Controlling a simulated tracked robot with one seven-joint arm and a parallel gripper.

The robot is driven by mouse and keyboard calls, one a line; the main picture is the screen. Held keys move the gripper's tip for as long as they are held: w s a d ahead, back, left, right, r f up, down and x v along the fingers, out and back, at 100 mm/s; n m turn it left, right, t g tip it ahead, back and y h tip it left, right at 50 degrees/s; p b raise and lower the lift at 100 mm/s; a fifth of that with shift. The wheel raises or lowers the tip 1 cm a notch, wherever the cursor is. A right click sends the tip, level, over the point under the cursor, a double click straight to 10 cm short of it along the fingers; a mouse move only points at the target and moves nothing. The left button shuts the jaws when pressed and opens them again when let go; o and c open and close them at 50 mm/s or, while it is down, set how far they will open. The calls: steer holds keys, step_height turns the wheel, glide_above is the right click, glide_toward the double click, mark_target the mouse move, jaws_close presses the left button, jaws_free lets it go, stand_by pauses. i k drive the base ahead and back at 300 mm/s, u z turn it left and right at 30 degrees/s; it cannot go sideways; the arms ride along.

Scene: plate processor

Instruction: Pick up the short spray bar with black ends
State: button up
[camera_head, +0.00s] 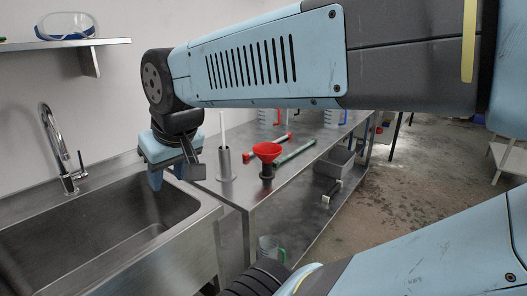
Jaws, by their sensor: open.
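A short pale bar with dark ends (331,192) lies on the lower shelf of the steel table, and it looks like the short spray bar. It is small in the picture and its details are hard to tell. My gripper (176,180) is open and empty, pointing down near the right end of the sink. It is to the left of the bar and higher up, well apart from it. A red bar (266,148) and a green bar (296,152) lie on the tabletop.
A grey bin (336,161) is beyond the short bar. A clear jug (271,249) stands low in front. The sink (95,235) and tap (58,150) are left. Floor at right is open.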

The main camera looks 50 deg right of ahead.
mark_target(276, 164)
steer(key=u, duration=1.55)
steer(key=k, duration=1.3)
steer(key=z, duration=2.05)
steer(key=i, duration=1)
steer(key=z, duration=0.05)
